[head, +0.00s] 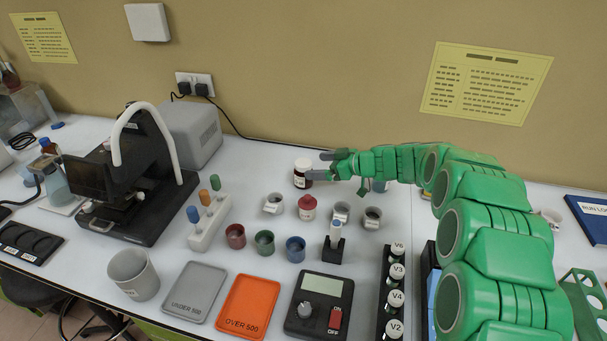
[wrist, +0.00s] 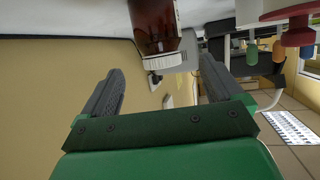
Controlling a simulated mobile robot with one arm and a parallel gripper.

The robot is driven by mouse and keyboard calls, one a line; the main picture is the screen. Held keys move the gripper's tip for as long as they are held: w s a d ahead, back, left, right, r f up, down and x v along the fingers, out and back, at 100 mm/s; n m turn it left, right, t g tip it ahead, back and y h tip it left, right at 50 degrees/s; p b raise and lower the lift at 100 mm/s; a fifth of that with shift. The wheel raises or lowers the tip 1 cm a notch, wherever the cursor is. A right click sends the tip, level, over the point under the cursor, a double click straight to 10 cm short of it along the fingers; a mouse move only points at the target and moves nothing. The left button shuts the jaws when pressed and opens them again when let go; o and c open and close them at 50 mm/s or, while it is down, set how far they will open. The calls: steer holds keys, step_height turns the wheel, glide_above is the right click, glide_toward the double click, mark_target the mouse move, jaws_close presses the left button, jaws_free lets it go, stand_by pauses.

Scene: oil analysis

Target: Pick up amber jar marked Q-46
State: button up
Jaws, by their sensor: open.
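An amber jar (head: 302,180) with a white cap and a white label stands upright on the white bench near the back wall. The label is too small to read. My gripper (head: 322,165) is just to the right of the jar, level with its upper part, its fingers pointing at it. In the wrist view the picture is turned over. There the amber jar (wrist: 152,25) with its ribbed white cap is ahead of the open fingers of my gripper (wrist: 160,75), between their lines. Nothing is held.
A microscope-like device (head: 130,180) and a tube rack (head: 209,226) are to the left. The wall is close behind. Trays and a scale (head: 320,302) line the front edge.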

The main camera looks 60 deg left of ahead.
mark_target(299, 167)
steer(key=shift+x, duration=4.2)
steer(key=shift+d+f, duration=0.1)
steer(key=c, duration=1.2)
